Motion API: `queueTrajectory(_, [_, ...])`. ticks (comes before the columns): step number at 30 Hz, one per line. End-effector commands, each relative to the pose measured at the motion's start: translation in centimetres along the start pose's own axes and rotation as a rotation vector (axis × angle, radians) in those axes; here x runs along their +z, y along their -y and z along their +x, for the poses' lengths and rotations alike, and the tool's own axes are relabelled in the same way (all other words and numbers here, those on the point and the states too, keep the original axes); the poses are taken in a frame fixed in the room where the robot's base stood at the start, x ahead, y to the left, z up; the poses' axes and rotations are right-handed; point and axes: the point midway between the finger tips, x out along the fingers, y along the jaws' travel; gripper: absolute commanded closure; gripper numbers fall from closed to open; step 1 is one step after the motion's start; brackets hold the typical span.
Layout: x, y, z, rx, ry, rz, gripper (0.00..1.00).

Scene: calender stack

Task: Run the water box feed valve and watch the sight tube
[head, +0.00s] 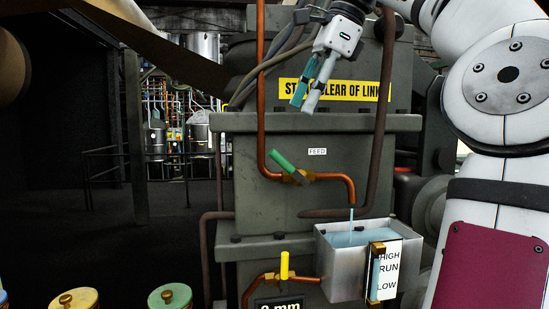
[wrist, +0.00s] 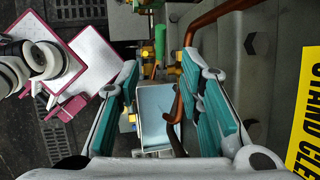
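The feed valve's green handle (head: 283,160) is tilted on its brass body (head: 298,177) in the copper pipe, below the "FEED" label (head: 317,151). A thin water stream (head: 351,218) falls from the spout into the grey water box (head: 336,266). The box holds blue water and also shows between my fingers in the wrist view (wrist: 157,112). The sight tube (head: 376,277) stands on the box's front beside a HIGH, RUN, LOW card (head: 389,270); its exact level is too small to read. My gripper (head: 305,104) is open and empty, above the valve, its teal pads apart.
A yellow-handled valve (head: 284,265) sits on a lower copper pipe left of the box. Knobbed lids, one green (head: 170,297) and one yellow (head: 75,300), stand front left. A yellow warning sign (head: 340,90) is behind my gripper. Copper and dark pipes run close around the valve.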

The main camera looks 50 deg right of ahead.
Motion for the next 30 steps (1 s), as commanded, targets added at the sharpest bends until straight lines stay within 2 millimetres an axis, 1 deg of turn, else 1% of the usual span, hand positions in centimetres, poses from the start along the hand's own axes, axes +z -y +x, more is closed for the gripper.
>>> queueTrajectory(1, [-0.1,0.1,0.7,0.000,-0.001,0.002,0.66])
queueTrajectory(5, [-0.1,0.1,2.2,-0.001,-0.001,0.002,0.66])
queueTrajectory(21, [0.0,-0.1,10.6,0.002,0.001,-0.006,0.66])
queueTrajectory(25, [0.0,0.0,12.0,0.000,0.001,-0.004,0.66])
queueTrajectory(30, [0.1,0.0,12.9,-0.001,0.002,-0.005,0.66])
